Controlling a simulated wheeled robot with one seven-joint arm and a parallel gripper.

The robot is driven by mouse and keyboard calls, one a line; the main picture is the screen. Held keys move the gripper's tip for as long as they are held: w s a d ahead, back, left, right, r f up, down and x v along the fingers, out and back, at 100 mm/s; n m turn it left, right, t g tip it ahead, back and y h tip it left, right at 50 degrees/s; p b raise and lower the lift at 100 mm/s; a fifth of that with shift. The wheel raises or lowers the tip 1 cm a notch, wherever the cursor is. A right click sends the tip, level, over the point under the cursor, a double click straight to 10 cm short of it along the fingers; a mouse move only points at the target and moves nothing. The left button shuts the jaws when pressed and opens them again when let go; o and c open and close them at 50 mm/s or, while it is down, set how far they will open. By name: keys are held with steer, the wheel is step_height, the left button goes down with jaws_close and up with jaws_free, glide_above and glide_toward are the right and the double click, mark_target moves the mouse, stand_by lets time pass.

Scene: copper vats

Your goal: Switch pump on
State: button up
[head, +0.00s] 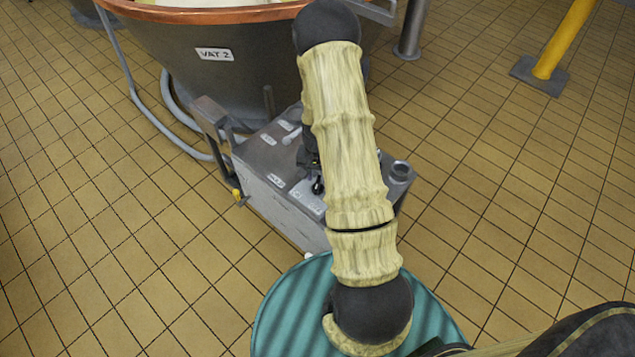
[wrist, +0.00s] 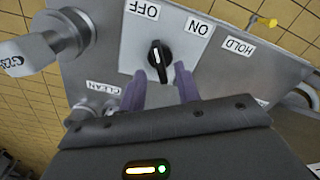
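The pump is a grey metal box (head: 262,187) on the floor beside VAT 2, partly hidden behind my arm in the head view. In the wrist view its panel holds a black rotary switch (wrist: 160,60) with a white pointer line. The line lies nearly upright in the picture, its top leaning slightly toward the OFF label (wrist: 143,10). The ON label (wrist: 197,28) is to the upper right. My gripper (wrist: 160,85) is open, its two purple fingers just below the switch, spread to either side. Contact with it cannot be made out.
HOLD (wrist: 238,46) and CLEAN (wrist: 104,88) labels are also on the panel. A metal fitting (wrist: 68,35) sticks out at left. The copper-rimmed vat (head: 230,75) stands behind the pump, with a grey hose beside it. A teal striped round object (head: 275,320) is in front.

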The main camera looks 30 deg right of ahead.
mark_target(317, 182)
steer(key=shift+f, duration=1.75)
steer(key=shift+c, duration=0.4)
jaws_close()
steer(key=shift+r+m, duration=0.1)
steer(key=shift+m, duration=0.3)
steer(key=m+p, duration=0.1)
steer(key=m, duration=0.2)
steer(key=shift+m+p, duration=0.55)
steer(key=shift+m, duration=0.45)
steer(key=m+p, duration=0.2)
steer(key=m, duration=0.4)
steer(key=shift+w, duration=0.1)
